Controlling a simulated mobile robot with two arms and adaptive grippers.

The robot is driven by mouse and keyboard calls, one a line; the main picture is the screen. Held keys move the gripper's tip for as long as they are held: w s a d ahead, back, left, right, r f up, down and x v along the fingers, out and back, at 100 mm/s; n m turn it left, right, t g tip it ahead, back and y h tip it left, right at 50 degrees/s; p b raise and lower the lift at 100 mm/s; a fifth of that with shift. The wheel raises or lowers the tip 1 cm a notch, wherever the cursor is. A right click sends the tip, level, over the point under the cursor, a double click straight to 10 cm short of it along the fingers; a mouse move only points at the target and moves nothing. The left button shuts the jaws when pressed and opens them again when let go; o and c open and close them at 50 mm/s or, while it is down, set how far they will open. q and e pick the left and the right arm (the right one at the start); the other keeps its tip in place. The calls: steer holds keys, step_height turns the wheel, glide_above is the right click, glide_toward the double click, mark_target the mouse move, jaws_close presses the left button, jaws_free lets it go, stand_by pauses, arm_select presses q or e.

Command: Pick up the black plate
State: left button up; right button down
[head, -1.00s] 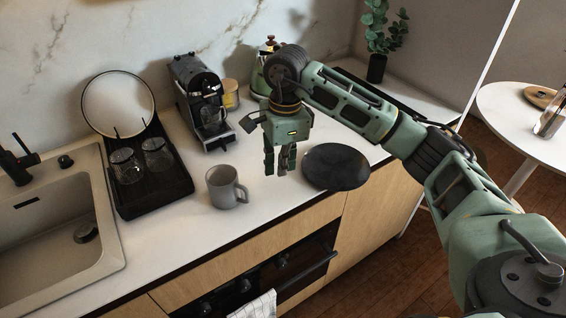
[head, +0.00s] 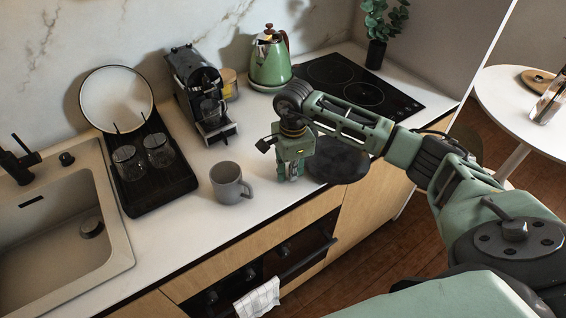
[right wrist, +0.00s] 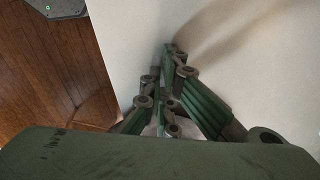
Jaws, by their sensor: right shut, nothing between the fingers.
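The black plate (head: 338,162) lies on the white counter near its front edge, partly hidden behind my right arm and gripper in the head view. My right gripper (head: 290,176) points down just left of the plate, shut and empty, between the plate and the grey mug. In the right wrist view the gripper's fingers (right wrist: 165,115) are together over the bare white counter, and the plate does not show there. My left gripper is not in view.
A grey mug (head: 229,184) stands left of my right gripper. A coffee machine (head: 199,92), a green kettle (head: 269,60) and a cooktop (head: 360,86) are behind. A black rack with glasses (head: 160,178) and a sink (head: 60,215) are at the left.

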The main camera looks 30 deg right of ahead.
mark_target(307, 175)
steer(key=shift+s+d, duration=0.1)
steer(key=shift+d, duration=0.6)
steer(key=d, duration=0.1)
steer(key=d+b, duration=0.1)
steer(key=shift+s+d+f, duration=0.2)
steer(key=shift+d, duration=0.1)
steer(key=shift+d+b, duration=0.35)
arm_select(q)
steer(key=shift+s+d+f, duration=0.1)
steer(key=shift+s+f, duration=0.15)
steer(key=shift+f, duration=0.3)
arm_select(e)
steer(key=shift+s+r, duration=0.1)
steer(key=shift+r, duration=0.05)
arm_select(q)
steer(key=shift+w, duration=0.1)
arm_select(e)
steer(key=shift+a, duration=0.1)
